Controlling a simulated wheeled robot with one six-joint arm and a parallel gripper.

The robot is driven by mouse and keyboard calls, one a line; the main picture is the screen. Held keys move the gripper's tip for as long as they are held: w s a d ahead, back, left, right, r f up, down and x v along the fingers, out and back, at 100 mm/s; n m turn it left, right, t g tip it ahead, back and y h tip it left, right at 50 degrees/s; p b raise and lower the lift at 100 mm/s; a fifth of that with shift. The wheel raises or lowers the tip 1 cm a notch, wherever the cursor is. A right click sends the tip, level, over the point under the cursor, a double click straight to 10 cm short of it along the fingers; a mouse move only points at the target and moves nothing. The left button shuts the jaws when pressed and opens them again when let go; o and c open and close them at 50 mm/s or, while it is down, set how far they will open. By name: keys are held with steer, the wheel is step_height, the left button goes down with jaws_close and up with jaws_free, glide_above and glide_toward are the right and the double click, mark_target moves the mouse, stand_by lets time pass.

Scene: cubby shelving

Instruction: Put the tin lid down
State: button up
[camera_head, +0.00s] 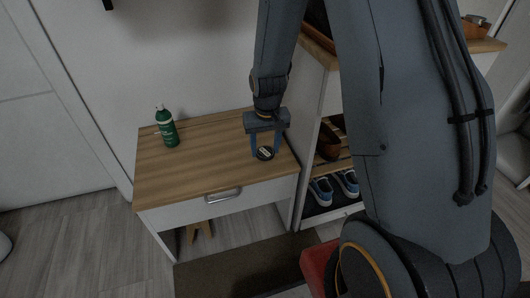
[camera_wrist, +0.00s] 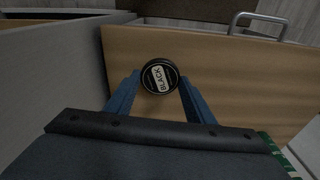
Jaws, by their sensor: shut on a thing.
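The tin lid (camera_wrist: 160,76) is a small round black disc with a pale label reading "BLACK". In the wrist view it sits between the tips of my gripper (camera_wrist: 160,88), which is shut on it. In the head view the lid (camera_head: 265,153) shows at the fingertips of my gripper (camera_head: 265,150), over the right part of the wooden top of the cabinet (camera_head: 190,178). I cannot tell whether the lid touches the wood or hangs just above it.
A green bottle (camera_head: 166,126) stands at the back left of the cabinet top. The wood between bottle and gripper is clear. A drawer handle (camera_head: 223,195) is on the front. A taller shelf with shoes (camera_head: 333,187) rises close on the right.

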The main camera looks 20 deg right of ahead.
steer(key=shift+f, duration=0.9)
steer(key=shift+f, duration=0.4)
steer(key=shift+f, duration=0.2)
steer(key=o, duration=1.1)
